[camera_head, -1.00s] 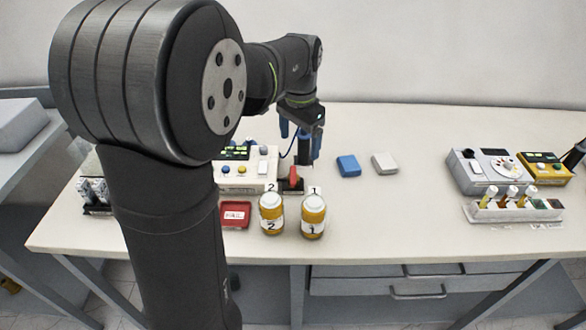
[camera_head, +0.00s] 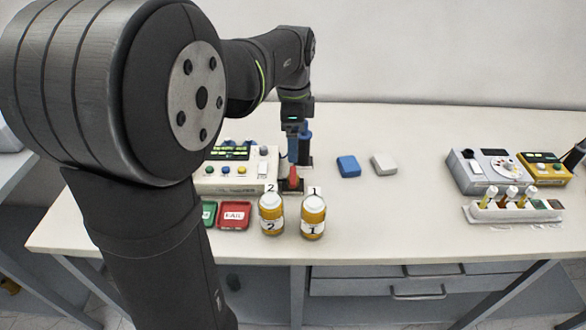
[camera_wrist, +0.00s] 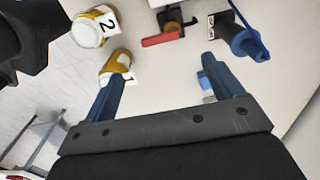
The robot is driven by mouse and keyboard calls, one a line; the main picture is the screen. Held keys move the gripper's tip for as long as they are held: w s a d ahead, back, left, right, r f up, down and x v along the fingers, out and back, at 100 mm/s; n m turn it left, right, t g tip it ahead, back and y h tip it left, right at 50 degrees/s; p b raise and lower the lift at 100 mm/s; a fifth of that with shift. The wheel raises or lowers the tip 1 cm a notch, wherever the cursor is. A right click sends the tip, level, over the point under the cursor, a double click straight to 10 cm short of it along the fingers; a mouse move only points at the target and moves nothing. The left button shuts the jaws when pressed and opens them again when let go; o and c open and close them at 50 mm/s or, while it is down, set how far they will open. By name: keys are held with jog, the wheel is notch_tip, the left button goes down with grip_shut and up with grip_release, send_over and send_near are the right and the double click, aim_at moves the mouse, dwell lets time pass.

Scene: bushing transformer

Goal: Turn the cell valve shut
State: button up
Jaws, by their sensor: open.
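The cell valve shows as a red handle (camera_head: 294,178) on a dark base behind the numbered bottles. In the wrist view, the red handle (camera_wrist: 161,39) lies beyond the fingertips, near the top middle, on its black base (camera_wrist: 172,17). My gripper (camera_wrist: 163,68) is open, its two blue fingers wide apart with nothing between them. In the head view, my gripper (camera_head: 299,150) hangs just behind the handle, and I cannot tell its exact height. A blue cylinder with a cable (camera_wrist: 243,42) stands on a black labelled base to the right of the valve.
Bottle 2 (camera_head: 271,214) and bottle 1 (camera_head: 313,217) stand in front of the valve. A control box (camera_head: 237,172) is close on its left, with a red FAIL tray (camera_head: 235,215) in front. Blue (camera_head: 348,166) and white (camera_head: 384,164) blocks lie to the right.

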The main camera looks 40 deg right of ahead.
aim_at(293, 174)
notch_tip(293, 174, down, 10)
jog(key=shift+f, duration=0.2)
jog(key=c, duration=1)
